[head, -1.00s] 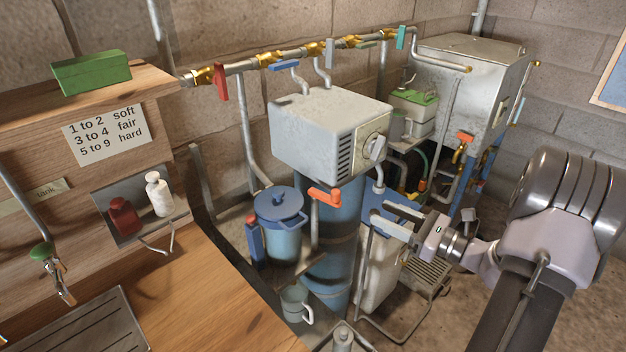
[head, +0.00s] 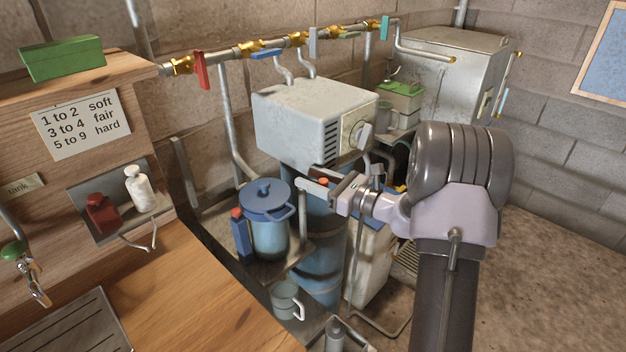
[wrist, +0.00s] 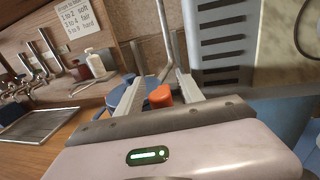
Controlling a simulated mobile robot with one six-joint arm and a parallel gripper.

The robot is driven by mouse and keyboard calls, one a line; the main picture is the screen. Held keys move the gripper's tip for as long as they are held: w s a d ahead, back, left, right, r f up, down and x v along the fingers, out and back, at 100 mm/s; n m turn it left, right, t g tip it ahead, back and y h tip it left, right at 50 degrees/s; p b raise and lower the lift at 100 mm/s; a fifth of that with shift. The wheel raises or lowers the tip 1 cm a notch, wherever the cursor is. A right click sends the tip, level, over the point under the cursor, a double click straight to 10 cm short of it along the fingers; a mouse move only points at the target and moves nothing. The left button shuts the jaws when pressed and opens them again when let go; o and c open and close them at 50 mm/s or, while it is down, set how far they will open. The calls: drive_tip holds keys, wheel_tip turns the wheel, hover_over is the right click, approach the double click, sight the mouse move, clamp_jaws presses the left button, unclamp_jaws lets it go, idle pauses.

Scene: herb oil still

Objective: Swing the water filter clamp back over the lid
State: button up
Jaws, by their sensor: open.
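The water filter appears to be the blue canister (head: 270,235) with a blue knobbed lid (head: 264,197). A blue upright piece with a red top (head: 240,236), possibly the clamp, stands beside the canister's left side, not over the lid. My gripper (head: 313,188) is open, just right of the lid and in front of the white control box. In the wrist view an orange handle (wrist: 160,96) shows between my open fingers (wrist: 160,80); I cannot tell whether they touch it. Part of the blue lid (wrist: 128,97) shows beyond the left finger.
The white control box (head: 315,122) sits close above and behind my gripper. A pipe with coloured levers (head: 265,53) runs along the wall. A mug (head: 286,299) stands below the canister. The wooden counter (head: 190,295) is at the left. Floor at the right is clear.

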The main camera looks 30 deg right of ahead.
drive_tip(key=shift+c, duration=0.2)
clamp_jaws()
idle(1.1)
